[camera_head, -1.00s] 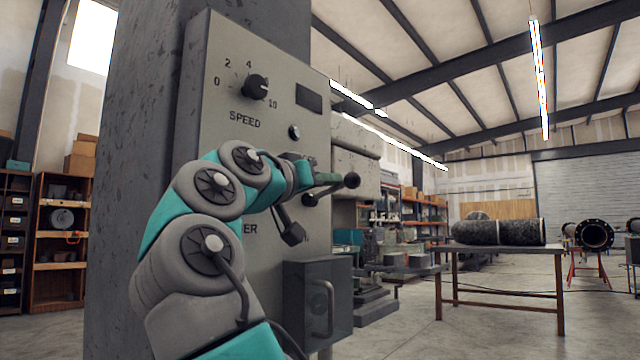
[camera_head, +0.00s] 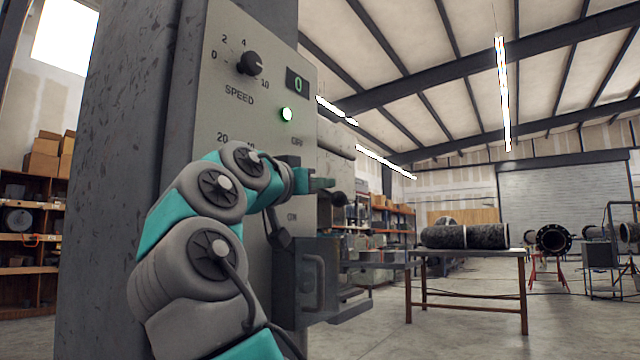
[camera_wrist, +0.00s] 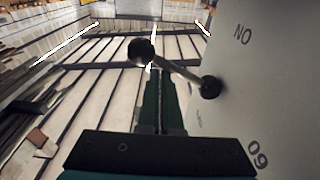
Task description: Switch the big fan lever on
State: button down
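The big lever shows in the wrist view as a pale rod with a black ball knob (camera_wrist: 141,50) and a round black pivot (camera_wrist: 211,88) on the grey panel. In the head view its dark knob (camera_head: 339,199) stands out from the panel's right side. An inverted "ON" label (camera_wrist: 242,35) is in the wrist view's upper right. My gripper (camera_wrist: 159,72) has its green fingers together, tips at the rod near the knob; whether they touch it is unclear. In the head view my gripper (camera_head: 318,185) is partly hidden by my arm.
A speed dial (camera_head: 250,63) sits high on the panel. A grey box with a handle (camera_head: 313,283) juts out below my gripper. A table with a dark pipe (camera_head: 465,237) stands to the right, with open floor before it.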

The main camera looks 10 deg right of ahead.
jog(key=shift+f, duration=0.35)
dwell(0.4)
jog(key=shift+r, duration=0.1)
jog(key=r, duration=0.1)
jog(key=d+r, duration=0.1)
jog(key=d+r+p, duration=0.1)
jog(key=shift+s+d+r, duration=0.1)
jog(key=shift+s+r, duration=0.25)
jog(key=v, duration=1)
jog(key=shift+w+a+b, duration=0.3)
jog(key=shift+a+b, duration=0.1)
jog(key=shift+f, duration=0.1)
